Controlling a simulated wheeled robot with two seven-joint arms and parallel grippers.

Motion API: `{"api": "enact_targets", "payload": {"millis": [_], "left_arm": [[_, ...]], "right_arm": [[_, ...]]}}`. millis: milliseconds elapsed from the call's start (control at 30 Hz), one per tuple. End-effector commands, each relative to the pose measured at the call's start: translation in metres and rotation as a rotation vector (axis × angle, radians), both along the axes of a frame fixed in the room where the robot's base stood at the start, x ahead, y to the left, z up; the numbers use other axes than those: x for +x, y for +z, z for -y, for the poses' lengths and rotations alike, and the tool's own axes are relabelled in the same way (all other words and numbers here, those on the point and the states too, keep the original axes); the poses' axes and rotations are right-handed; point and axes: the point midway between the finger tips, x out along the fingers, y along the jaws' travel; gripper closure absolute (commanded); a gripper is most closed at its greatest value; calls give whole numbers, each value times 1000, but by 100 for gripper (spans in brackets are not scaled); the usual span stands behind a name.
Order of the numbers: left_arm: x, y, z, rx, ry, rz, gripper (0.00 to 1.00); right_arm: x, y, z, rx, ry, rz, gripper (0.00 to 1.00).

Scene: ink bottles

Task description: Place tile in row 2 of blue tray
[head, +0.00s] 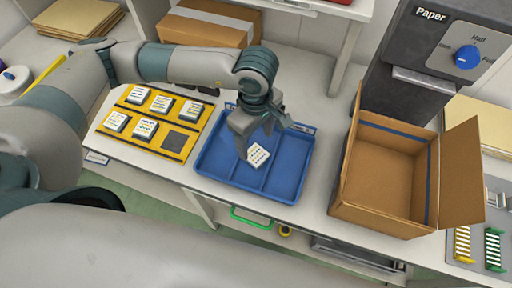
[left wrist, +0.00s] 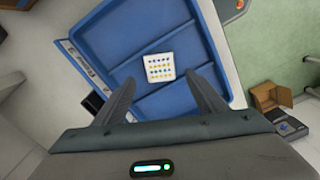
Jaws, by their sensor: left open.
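A white tile (head: 258,155) with rows of small coloured marks is at the blue tray (head: 215,165), just below my left gripper. In the left wrist view the tile (left wrist: 160,67) shows whole and appears within the middle compartment of the blue tray (left wrist: 112,30), between two dividers. My left gripper (head: 256,145) is over the tray, pointing down. In the left wrist view its fingers (left wrist: 160,95) are spread, with the tile seen beyond the gap and apart from both. Whether the tile rests on the tray floor is hard to tell. My right gripper is not in view.
A yellow rack (head: 152,142) left of the tray holds several similar tiles and one dark empty slot. An open cardboard box (head: 385,180) stands right of the tray, below a dark paper dispenser (head: 430,55). A closed carton (head: 208,25) sits behind.

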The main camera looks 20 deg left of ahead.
Motion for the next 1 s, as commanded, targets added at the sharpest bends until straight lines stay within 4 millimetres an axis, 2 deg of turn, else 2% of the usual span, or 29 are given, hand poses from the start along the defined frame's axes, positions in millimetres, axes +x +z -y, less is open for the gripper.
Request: {"api": "enact_targets", "payload": {"millis": [200, 400, 1000], "left_arm": [[1, 36, 0, -1, -2, 4, 35], [0, 56, 0, 0, -1, 1, 35], [0, 61, 0, 0, -1, 0, 35]], "right_arm": [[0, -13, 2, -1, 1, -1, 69], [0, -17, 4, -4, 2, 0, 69], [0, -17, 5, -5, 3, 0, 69]]}}
